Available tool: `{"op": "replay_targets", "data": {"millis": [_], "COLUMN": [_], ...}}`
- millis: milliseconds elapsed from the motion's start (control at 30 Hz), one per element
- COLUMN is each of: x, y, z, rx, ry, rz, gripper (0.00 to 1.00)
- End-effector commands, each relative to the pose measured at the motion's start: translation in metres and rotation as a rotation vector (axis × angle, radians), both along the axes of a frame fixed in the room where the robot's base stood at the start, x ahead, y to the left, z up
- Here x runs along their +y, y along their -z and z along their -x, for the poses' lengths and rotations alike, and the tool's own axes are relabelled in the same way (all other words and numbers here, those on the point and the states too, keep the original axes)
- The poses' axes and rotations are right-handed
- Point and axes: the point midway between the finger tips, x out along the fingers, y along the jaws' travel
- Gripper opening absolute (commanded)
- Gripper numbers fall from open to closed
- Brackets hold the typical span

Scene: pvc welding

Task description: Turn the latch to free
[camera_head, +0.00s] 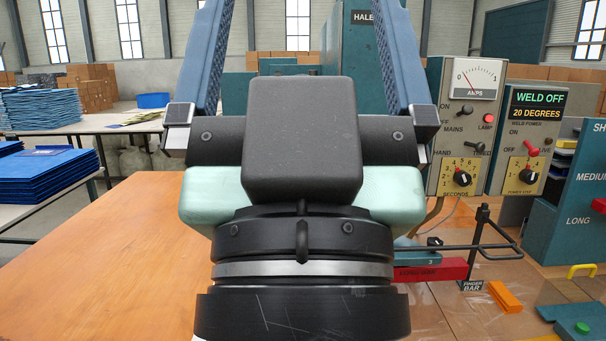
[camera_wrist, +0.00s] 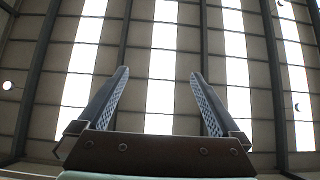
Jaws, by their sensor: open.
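My gripper (camera_head: 300,20) fills the middle of the head view and points upward. Its two blue ridged fingers stand wide apart with nothing between them. The wrist view shows the open gripper (camera_wrist: 159,74) against the roof. I cannot single out a latch for certain. A black bar frame labelled "FINGER BAR" (camera_head: 480,243) stands on the bench right of my wrist. A teal panel (camera_head: 572,215) at the right edge is marked "MEDIUM" and "LONG" and carries a red-tipped lever (camera_head: 598,204). My gripper is apart from both. My wrist hides part of the machine.
A wooden bench (camera_head: 130,255) is bare at left. Control boxes (camera_head: 466,120) with dials stand behind at right; one reads "WELD OFF" (camera_head: 539,98). A red block (camera_head: 430,271), an orange block (camera_head: 505,297) and a yellow handle (camera_head: 581,270) are at lower right. Blue sheets (camera_head: 40,175) lie on tables at left.

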Motion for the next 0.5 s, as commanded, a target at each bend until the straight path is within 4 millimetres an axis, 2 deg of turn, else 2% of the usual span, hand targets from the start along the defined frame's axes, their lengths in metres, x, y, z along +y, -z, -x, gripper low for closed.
{"op": "replay_targets", "data": {"millis": [33,200,333,500], "x": [0.0,0.0,0.0,0.0], "y": [-0.034,-0.081,-0.103,-0.113], "z": [0.0,0.0,0.0,0.0], "rx": [0.0,0.0,0.0,0.0], "ry": [0.0,-0.001,-0.001,-0.001], "rz": [0.0,0.001,0.0,0.0], "gripper": [1.0,1.0,1.0,1.0]}}
